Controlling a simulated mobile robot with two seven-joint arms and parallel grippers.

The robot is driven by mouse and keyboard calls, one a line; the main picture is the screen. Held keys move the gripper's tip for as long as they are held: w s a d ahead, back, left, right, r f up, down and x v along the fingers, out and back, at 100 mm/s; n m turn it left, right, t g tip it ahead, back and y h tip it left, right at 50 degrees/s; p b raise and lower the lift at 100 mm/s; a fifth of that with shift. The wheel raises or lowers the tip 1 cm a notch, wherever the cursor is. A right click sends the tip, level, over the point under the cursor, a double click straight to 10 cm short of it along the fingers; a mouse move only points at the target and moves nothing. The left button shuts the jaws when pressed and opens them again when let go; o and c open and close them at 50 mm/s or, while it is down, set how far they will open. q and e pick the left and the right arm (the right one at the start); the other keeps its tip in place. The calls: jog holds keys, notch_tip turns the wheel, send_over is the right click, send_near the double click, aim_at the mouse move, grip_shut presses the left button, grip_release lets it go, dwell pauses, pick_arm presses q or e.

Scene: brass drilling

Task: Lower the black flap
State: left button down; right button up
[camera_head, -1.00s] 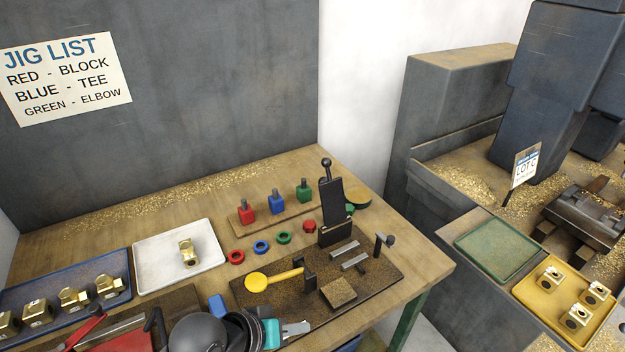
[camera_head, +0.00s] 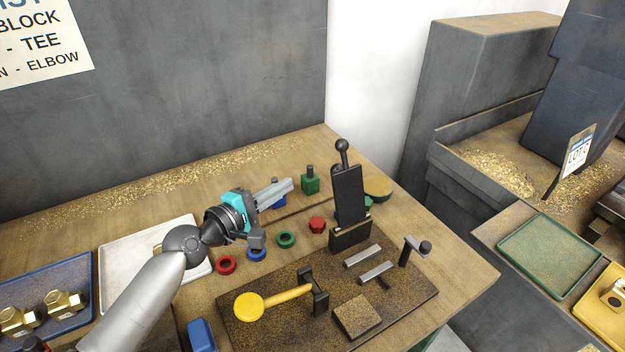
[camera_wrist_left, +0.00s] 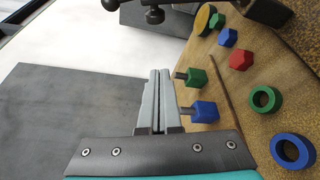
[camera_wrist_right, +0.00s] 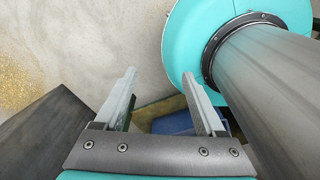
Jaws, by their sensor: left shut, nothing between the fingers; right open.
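The black flap (camera_head: 350,196) stands nearly upright on its black hinge block (camera_head: 351,235), with a ball-ended knob (camera_head: 341,146) at its top. It is at the back of the dark fixture plate (camera_head: 413,290). My left gripper (camera_head: 288,187) is shut and empty, held above the bench to the left of the flap and apart from it. In the left wrist view its closed fingers (camera_wrist_left: 158,75) point toward the upper part of the picture, and dark parts show at the top edge. My right gripper (camera_wrist_right: 131,82) is open and empty; it shows only in the right wrist view.
A green block (camera_head: 310,181) stands between my left gripper and the flap. Coloured rings and a red nut (camera_head: 317,225) lie in front. The plate carries a yellow-handled clamp (camera_head: 250,306), metal bars and a crank (camera_head: 414,249). A white tray (camera_head: 118,245) is at left.

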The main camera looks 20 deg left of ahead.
aim_at(343, 181)
pick_arm(q)
jog(key=w+d+p, duration=0.1)
jog(key=w+d, duration=0.5)
jog(key=d, duration=0.1)
jog(key=shift+p, duration=0.35)
pick_arm(e)
jog(key=shift+w+d+r, duration=0.15)
jog(key=shift+w+r, duration=0.1)
jog(key=shift+r, duration=0.2)
jog(key=shift+w+d+r, duration=0.1)
jog(key=shift+w+r, duration=0.1)
jog(key=shift+r, duration=0.2)
pick_arm(q)
jog(key=shift+r, duration=0.15)
